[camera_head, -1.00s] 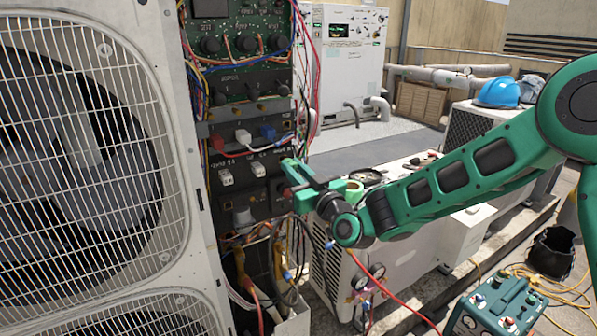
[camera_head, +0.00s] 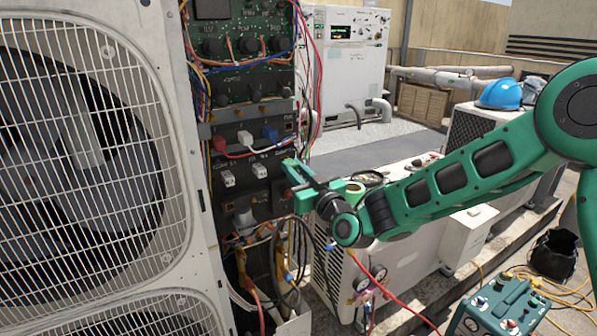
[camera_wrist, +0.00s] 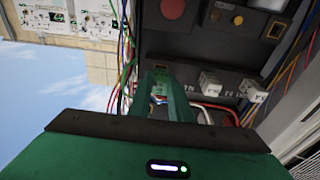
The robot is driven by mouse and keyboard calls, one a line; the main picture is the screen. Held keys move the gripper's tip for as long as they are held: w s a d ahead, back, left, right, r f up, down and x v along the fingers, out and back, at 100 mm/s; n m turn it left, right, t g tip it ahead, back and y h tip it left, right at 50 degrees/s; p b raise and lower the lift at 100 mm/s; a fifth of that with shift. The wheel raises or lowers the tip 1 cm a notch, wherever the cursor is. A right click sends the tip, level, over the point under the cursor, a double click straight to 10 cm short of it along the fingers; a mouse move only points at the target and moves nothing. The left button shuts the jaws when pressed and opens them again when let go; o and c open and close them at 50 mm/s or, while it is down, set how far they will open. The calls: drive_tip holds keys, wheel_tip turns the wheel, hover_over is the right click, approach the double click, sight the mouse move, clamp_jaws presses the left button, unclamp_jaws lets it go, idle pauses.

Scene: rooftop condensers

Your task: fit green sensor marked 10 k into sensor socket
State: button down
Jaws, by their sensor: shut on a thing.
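My gripper (camera_head: 290,174) is at the right side of the dark control panel (camera_head: 236,205), close to its face. In the wrist view its two green fingers (camera_wrist: 163,88) point at the panel and are shut on a small pale green piece (camera_wrist: 158,79), likely the green sensor. Its 10 k marking cannot be read. In the head view the fingers hide the piece. The sensor socket is not clearly seen; the fingertips cover that part of the panel. I cannot tell whether the piece touches the panel or is inside a socket.
A fan grille (camera_head: 80,150) stands at left. A white unit (camera_head: 405,240) stands below my arm.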

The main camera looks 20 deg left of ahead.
drive_tip(key=shift+w+a, duration=0.5)
idle(0.6)
drive_tip(key=c, duration=1.5)
unclamp_jaws()
drive_tip(key=shift+c, duration=0.2)
